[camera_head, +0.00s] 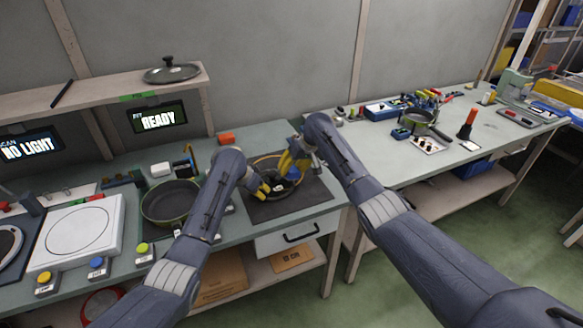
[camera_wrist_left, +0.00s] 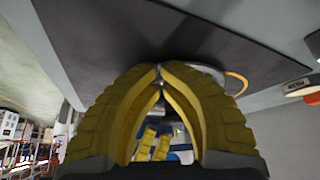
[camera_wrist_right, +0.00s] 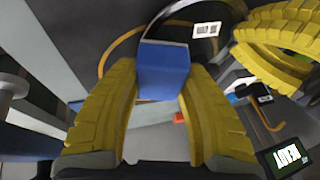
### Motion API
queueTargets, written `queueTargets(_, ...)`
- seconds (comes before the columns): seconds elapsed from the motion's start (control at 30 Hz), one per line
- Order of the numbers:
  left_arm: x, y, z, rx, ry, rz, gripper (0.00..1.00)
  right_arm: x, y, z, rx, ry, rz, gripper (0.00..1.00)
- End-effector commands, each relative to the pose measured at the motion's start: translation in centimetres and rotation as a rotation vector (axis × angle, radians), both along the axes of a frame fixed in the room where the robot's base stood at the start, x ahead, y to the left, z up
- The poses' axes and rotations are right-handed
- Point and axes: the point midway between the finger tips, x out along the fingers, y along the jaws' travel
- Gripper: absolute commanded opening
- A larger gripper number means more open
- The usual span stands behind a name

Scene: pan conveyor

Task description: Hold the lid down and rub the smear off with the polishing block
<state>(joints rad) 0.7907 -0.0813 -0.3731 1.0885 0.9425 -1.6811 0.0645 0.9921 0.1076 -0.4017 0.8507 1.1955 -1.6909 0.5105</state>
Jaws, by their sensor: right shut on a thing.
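The lid (camera_head: 260,163), with a gold-coloured rim, lies on the dark mat (camera_head: 312,196); both grippers cover much of it. My left gripper (camera_head: 272,189) is at the lid's near left side. Its yellow fingertips meet with nothing between them in the left wrist view (camera_wrist_left: 160,70). My right gripper (camera_head: 292,164) is over the lid, shut on the blue polishing block (camera_wrist_right: 163,68). The block is in front of the lid in the right wrist view; I cannot tell whether it touches. The smear is not clearly visible.
A green-rimmed pan (camera_head: 170,201) stands left of the mat. A white round-marked plate (camera_head: 75,238) and coloured buttons are farther left. Another lid (camera_head: 171,70) sits on the shelf. A second pan (camera_head: 421,119) and tools are on the right bench.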

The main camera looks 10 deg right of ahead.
Motion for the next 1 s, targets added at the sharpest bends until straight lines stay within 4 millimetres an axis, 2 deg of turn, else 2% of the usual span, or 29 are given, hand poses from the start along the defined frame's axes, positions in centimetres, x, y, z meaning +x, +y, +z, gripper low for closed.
queueTargets(1.0,-0.16,-0.04,-0.30,0.001,0.005,-0.001,0.00,-0.07,0.22,-0.72,0.001,0.000,0.001,0.15)
